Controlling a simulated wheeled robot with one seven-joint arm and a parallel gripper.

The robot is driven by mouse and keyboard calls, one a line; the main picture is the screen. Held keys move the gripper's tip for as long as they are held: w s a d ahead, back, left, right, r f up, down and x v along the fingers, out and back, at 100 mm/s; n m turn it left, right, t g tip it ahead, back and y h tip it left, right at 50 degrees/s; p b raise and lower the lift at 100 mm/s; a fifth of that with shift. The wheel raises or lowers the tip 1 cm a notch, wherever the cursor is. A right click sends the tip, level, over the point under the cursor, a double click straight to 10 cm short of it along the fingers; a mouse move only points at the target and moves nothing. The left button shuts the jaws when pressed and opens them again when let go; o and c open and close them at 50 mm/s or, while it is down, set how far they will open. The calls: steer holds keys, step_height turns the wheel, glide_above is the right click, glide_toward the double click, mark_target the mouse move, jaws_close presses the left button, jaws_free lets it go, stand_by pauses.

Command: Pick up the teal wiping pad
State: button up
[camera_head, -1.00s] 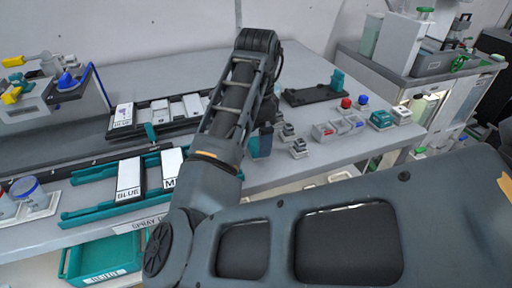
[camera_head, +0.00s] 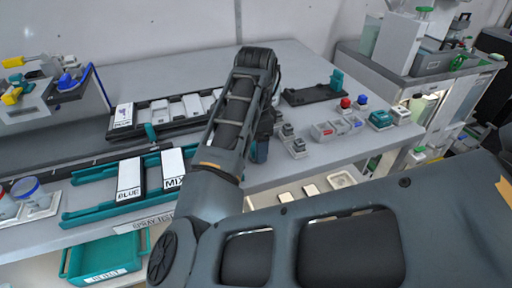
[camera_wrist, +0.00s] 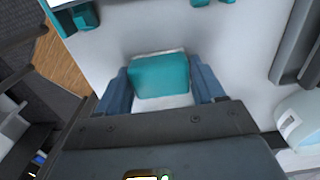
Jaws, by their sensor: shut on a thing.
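The teal wiping pad (camera_wrist: 160,75) shows in the wrist view as a rounded block with a pale edge behind it. It sits between the two blue fingers of my gripper (camera_wrist: 162,88), which is shut on it. A light surface lies around and below it; I cannot tell whether the pad touches that surface. In the head view my gripper (camera_head: 260,148) is at the front edge of the grey bench, mostly hidden behind my arm, and the pad in it cannot be made out.
On the grey bench (camera_head: 310,70), small grey blocks (camera_head: 292,140) stand just right of my gripper. Red and blue knobs are further right. Left are a teal rack (camera_head: 90,215) with white BLUE and MIX plates and a black tray (camera_head: 150,128). A teal bin (camera_head: 105,258) is below.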

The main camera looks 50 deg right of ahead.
steer(key=shift+c, duration=0.7)
steer(key=shift+r, duration=0.15)
steer(key=shift+r, duration=0.3)
steer(key=r, duration=0.3)
steer(key=shift+s+d+r, duration=0.1)
steer(key=shift+s+r, duration=0.2)
steer(key=shift+r, duration=0.1)
steer(key=s+d+r, duration=0.1)
steer(key=s+r, duration=0.5)
steer(key=s, duration=0.5)
steer(key=shift+d+r+p, duration=0.15)
steer(key=shift+d+p, duration=0.05)
steer(key=shift+p, duration=0.1)
